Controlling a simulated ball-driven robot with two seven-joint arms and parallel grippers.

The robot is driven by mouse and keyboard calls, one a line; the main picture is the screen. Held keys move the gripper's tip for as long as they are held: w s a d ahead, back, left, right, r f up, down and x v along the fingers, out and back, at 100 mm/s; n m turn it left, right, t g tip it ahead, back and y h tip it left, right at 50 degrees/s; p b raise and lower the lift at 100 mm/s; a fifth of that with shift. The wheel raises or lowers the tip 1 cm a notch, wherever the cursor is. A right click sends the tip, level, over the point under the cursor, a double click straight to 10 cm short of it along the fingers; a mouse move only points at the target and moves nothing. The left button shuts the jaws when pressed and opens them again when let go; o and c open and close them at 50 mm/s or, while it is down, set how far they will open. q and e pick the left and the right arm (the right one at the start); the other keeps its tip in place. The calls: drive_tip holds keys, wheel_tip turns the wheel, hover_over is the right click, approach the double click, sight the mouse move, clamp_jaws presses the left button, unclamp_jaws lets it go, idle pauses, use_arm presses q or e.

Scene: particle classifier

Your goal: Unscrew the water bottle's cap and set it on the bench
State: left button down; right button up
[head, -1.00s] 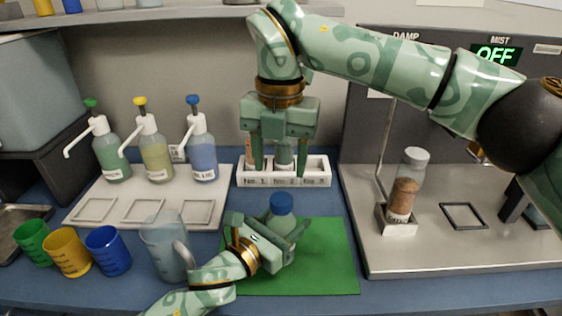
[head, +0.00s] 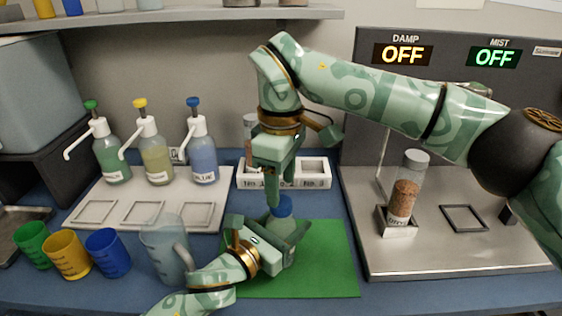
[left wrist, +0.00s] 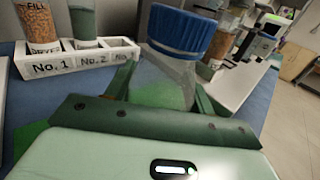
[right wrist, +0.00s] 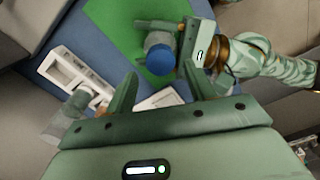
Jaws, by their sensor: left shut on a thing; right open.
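The water bottle (head: 284,224) stands upright over the green mat (head: 325,270). It is clear with a ribbed blue cap (head: 283,206), which is on its neck. The bottle body also shows in the left wrist view (left wrist: 165,80), below the cap (left wrist: 183,32). My left gripper (head: 281,240) is shut around the bottle's body, below the cap. My right gripper (head: 275,192) is open and points down just above the cap. In the right wrist view the cap (right wrist: 160,60) lies beyond the fingertips (right wrist: 159,80), roughly between them, with nothing held.
A white numbered rack (head: 313,172) with vials stands behind the mat. A clear jug (head: 166,250) is left of it, near my left arm. Pump bottles (head: 156,158) and coloured cups (head: 108,250) are farther left. A metal station (head: 440,245) is at right. The mat's right part is clear.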

sight(281, 201)
drive_tip(key=shift+f, duration=1.9)
drive_tip(key=shift+c, duration=0.3)
drive_tip(key=c, duration=1)
drive_tip(key=shift+c, duration=0.3)
